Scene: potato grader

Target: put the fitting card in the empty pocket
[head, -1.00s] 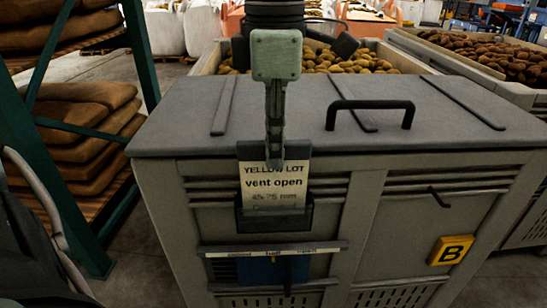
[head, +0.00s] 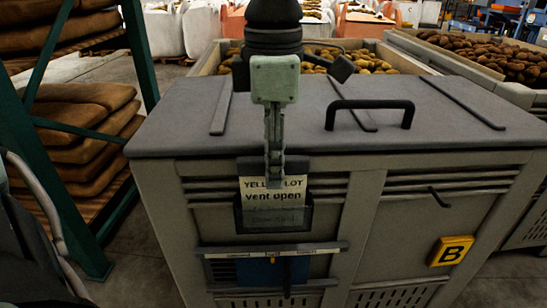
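The card (head: 288,205) is pale, with dark print reading "YELLOW LOT", "vent open" and a fainter size line below. It stands upright in the dark pocket (head: 275,227) on the front of the grey machine, its lower part behind the pocket's front. My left gripper (head: 274,183) comes down from above and is seen edge-on. Its fingers are shut on the card's upper edge and cover part of the top line. The card's bottom edge is hidden, so I cannot tell whether it touches the pocket floor. My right gripper is not in view.
The grey lid (head: 340,115) has a black handle (head: 370,105). Below the pocket is a labelled strip (head: 270,250) with a dark lever (head: 287,272). A green rack (head: 75,215) with brown sacks stands at left.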

